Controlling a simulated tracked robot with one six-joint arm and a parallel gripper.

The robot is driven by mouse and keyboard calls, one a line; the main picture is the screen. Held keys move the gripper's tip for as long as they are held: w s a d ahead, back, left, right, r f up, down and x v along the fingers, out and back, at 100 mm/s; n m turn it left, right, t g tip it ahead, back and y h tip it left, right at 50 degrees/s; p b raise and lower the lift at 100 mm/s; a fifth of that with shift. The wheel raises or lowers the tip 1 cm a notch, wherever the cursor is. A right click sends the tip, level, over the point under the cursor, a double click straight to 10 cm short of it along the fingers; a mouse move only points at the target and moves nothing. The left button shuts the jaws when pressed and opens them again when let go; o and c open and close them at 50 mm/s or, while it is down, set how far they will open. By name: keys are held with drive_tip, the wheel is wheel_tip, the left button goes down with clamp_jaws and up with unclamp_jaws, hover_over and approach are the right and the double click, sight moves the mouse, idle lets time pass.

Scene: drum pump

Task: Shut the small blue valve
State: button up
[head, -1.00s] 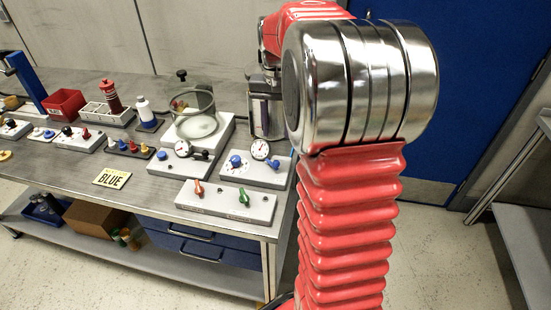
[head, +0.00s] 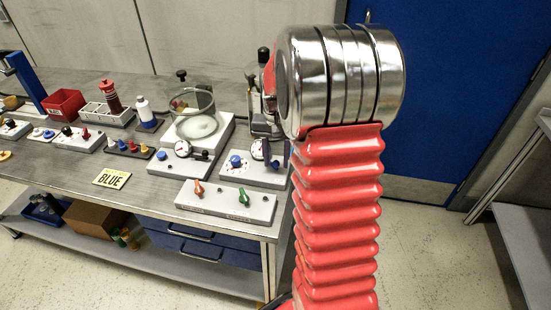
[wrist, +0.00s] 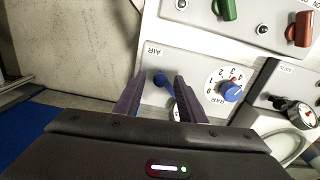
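The small blue valve (wrist: 161,80) is a blue lever on a light grey panel (wrist: 205,62) marked AIR, with a BAR dial beside it. In the wrist view my gripper (wrist: 160,76) is open, with one dark finger on each side of the valve lever. I see a gap on both sides and no clear contact. The lower part of the valve is hidden between the fingers. In the head view my gripper (head: 282,153) is partly hidden behind my arm, over the right end of that panel.
A blue dial knob (wrist: 232,92) sits close right of the fingers in the wrist view. A panel with a green lever (wrist: 227,9) and a red lever (wrist: 299,30) lies beyond. In the head view a glass chamber (head: 194,108) and a gauge (head: 182,148) stand left of my gripper.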

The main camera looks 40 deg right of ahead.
clamp_jaws()
idle(0.4)
drive_tip(key=shift+d+n, duration=0.2)
drive_tip(key=shift+n, duration=0.2)
drive_tip(key=n, duration=0.1)
drive_tip(key=d+n, duration=0.1)
drive_tip(key=n, duration=0.1)
drive_tip(key=shift+w+d, duration=0.15)
drive_tip(key=shift+w+d+n, duration=0.25)
drive_tip(key=shift+d+n, duration=0.15)
drive_tip(key=shift+n, duration=0.7)
drive_tip(key=shift+w+d+n, duration=0.25)
drive_tip(key=shift+d+n, duration=0.1)
drive_tip(key=shift+n, duration=0.75)
unclamp_jaws()
